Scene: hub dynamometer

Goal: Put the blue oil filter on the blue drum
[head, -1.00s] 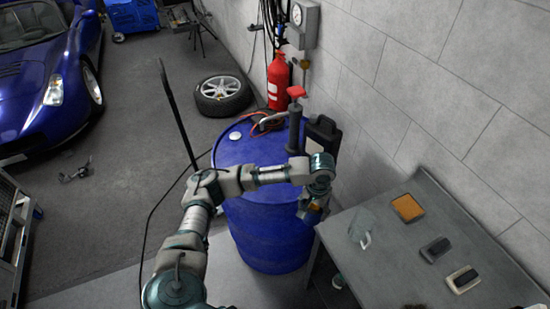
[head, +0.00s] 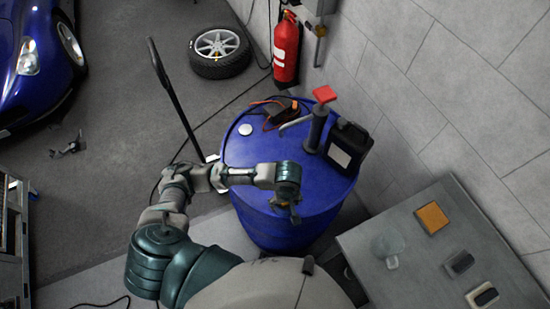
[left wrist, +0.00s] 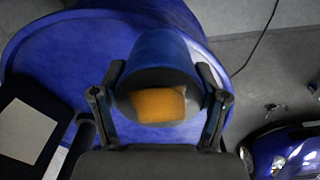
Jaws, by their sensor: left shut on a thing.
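The blue drum (head: 245,160) stands upright in the middle of the head view, and its blue top also fills much of the left wrist view (left wrist: 45,55). My left gripper (head: 284,210) appears over the front part of the drum's top. In the left wrist view its two fingers (left wrist: 160,75) are shut on the sides of the blue oil filter (left wrist: 160,50), a blue cylinder with an orange patch on the end facing the camera. The filter is mostly hidden by my arm in the head view. I cannot tell whether it touches the drum. My right gripper is out of view.
A hand pump with a red top (head: 318,125), a black jug (head: 345,150) and a dark device with cables (head: 280,110) stand on the drum's back part. A grey bench (head: 400,225) is at the right. The drum top's left side looks clear.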

